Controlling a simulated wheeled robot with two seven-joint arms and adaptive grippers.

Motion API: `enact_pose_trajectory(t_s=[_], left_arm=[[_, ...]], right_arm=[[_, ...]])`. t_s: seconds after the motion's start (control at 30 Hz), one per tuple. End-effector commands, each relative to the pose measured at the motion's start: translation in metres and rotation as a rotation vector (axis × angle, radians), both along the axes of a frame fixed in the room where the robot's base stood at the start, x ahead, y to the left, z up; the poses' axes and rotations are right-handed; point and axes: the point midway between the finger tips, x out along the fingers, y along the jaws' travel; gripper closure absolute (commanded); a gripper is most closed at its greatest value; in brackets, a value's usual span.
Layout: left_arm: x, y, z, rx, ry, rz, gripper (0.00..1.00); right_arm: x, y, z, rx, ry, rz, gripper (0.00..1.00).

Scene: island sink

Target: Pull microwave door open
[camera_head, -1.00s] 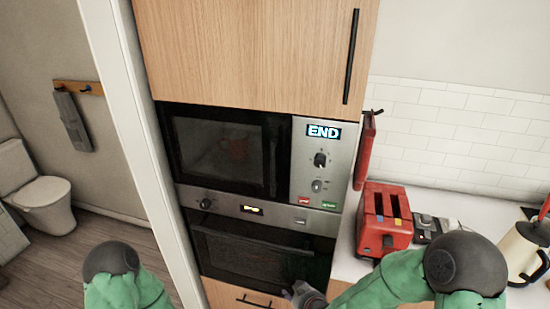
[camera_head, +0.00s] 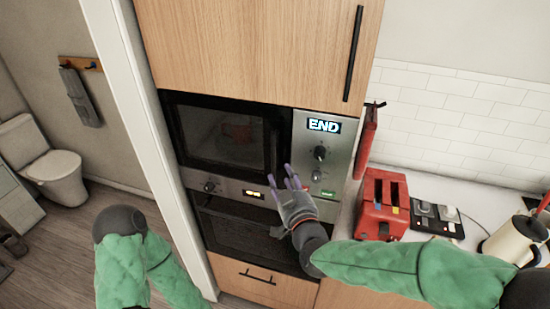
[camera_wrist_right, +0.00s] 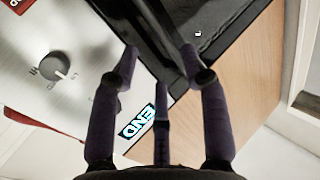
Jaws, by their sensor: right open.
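The microwave (camera_head: 215,140) is built into the wooden cabinet, its dark glass door closed. Its dark upright handle (camera_head: 276,145) runs along the door's right edge, beside a steel panel (camera_head: 320,155) with a lit END display and knobs. My right gripper (camera_head: 290,174) is open and empty, its purple fingers pointing up near the handle's lower end. In the right wrist view, the open fingers (camera_wrist_right: 159,56) spread toward the dark handle and door edge (camera_wrist_right: 150,25); I cannot tell whether they touch. My left arm shows at lower left, but its gripper is out of view.
An oven (camera_head: 245,235) sits below the microwave, with a wooden drawer (camera_head: 262,285) under it. A red toaster (camera_head: 383,205) and a kettle (camera_head: 515,240) stand on the counter right of the cabinet, near my right arm. Open floor lies at left.

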Motion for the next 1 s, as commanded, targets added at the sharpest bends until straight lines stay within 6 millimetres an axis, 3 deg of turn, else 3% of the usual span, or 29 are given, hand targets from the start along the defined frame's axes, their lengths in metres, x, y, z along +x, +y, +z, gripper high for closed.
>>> enact_pose_trajectory(t_s=[0.5,0.7,1.0], left_arm=[[0.0,0.0,0.008,0.0,0.0,0.0,0.6],[0.0,0.0,0.009,0.0,0.0,0.0,0.6],[0.0,0.0,0.009,0.0,0.0,0.0,0.6]], right_arm=[[0.072,0.02,0.0,0.0,0.002,0.001,0.54],[0.083,0.023,0.0,0.001,0.0,0.0,0.54],[0.084,0.023,0.0,0.001,0.001,0.0,0.54]])
